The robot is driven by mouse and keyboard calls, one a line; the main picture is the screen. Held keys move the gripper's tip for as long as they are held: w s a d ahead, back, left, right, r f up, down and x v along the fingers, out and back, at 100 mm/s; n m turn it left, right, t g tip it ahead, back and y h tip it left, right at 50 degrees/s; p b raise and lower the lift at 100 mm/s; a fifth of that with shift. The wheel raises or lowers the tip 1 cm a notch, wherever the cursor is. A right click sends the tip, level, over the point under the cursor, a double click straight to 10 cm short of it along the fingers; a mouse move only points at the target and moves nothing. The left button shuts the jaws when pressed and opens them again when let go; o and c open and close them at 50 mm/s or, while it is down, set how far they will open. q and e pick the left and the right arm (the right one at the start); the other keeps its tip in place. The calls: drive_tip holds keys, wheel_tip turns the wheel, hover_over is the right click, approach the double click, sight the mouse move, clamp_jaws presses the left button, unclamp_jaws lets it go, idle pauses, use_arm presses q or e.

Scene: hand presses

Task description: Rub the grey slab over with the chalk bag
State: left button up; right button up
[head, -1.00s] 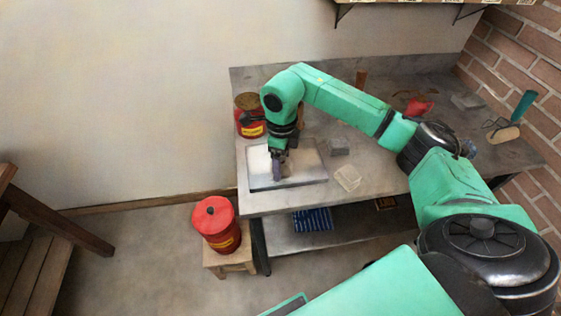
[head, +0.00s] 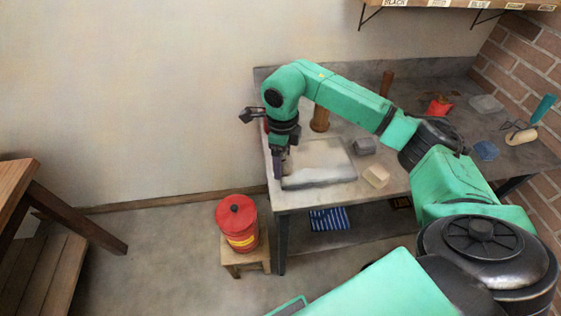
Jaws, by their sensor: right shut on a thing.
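The grey slab (head: 325,163) lies flat near the left end of the workbench, its top pale and uneven in tone. My right gripper (head: 278,168) points down at the slab's left edge. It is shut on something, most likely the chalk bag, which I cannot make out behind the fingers. I cannot tell whether the held thing touches the slab. My left gripper is not in view.
A grey block (head: 364,146) and a cream block (head: 376,177) stand right of the slab, a brown cylinder (head: 320,119) behind it. A red item (head: 440,107) and blue cloth (head: 486,150) lie farther right.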

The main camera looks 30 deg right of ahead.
sight(285, 157)
drive_tip(key=r, duration=0.1)
drive_tip(key=r+p, duration=0.1)
drive_tip(key=r, duration=0.1)
drive_tip(key=shift+s+d, duration=0.15)
drive_tip(key=shift+d, duration=0.2)
drive_tip(key=shift+a+r+p, duration=0.1)
drive_tip(key=shift+r+p, duration=1.25)
drive_tip(key=shift+r, duration=0.45)
